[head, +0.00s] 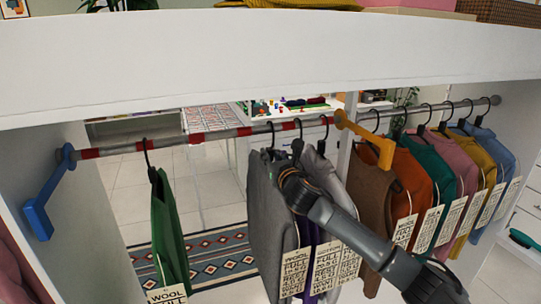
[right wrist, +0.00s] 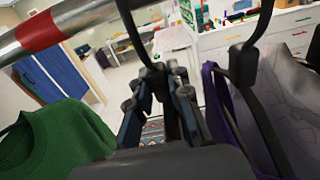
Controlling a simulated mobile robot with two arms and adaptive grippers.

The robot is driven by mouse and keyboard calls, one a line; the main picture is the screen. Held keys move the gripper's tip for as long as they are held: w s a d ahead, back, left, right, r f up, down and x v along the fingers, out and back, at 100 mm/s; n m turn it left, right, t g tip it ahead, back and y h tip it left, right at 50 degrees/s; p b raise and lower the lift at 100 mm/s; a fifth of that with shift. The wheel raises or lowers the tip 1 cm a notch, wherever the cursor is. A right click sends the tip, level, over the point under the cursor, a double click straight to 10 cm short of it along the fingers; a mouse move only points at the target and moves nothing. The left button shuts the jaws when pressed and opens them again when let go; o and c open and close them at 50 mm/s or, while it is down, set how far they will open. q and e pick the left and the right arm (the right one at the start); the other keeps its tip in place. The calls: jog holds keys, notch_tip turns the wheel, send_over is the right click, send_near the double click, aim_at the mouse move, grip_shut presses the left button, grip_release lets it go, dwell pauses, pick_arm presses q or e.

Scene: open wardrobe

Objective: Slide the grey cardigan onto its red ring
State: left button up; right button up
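The grey cardigan (head: 268,215) hangs on a black hanger from the rail, to the right of a green garment (head: 168,235). Several red rings (head: 197,138) band the rail left of the orange bracket; one also shows in the right wrist view (right wrist: 40,32). I cannot tell which ring is the cardigan's. My right gripper (head: 290,183) is beside the cardigan's upper part. In the right wrist view its fingers (right wrist: 165,75) close around the neck of a black hanger (right wrist: 135,35), which appears to be the cardigan's. The cardigan itself is hidden there. My left gripper is not in view.
A purple garment (right wrist: 220,105) and a light grey one (head: 320,175) hang close right of the cardigan. Several coloured garments hang beyond the orange bracket (head: 365,135). A blue bracket (head: 45,200) is at the left end. Rail between green garment and cardigan is clear.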

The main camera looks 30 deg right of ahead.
jog(key=shift+r, duration=0.1)
grip_shut()
jog(key=w+a+p, duration=0.1)
jog(key=w+a, duration=0.1)
jog(key=a, duration=0.7)
jog(key=w+a+p, duration=0.2)
jog(key=a, duration=0.8)
jog(key=shift+w+a+p, duration=0.2)
jog(key=shift+w+p, duration=0.1)
jog(key=o, duration=0.9)
grip_release()
jog(key=shift+a, duration=0.1)
jog(key=v, duration=1.2)
jog(key=shift+w, duration=0.1)
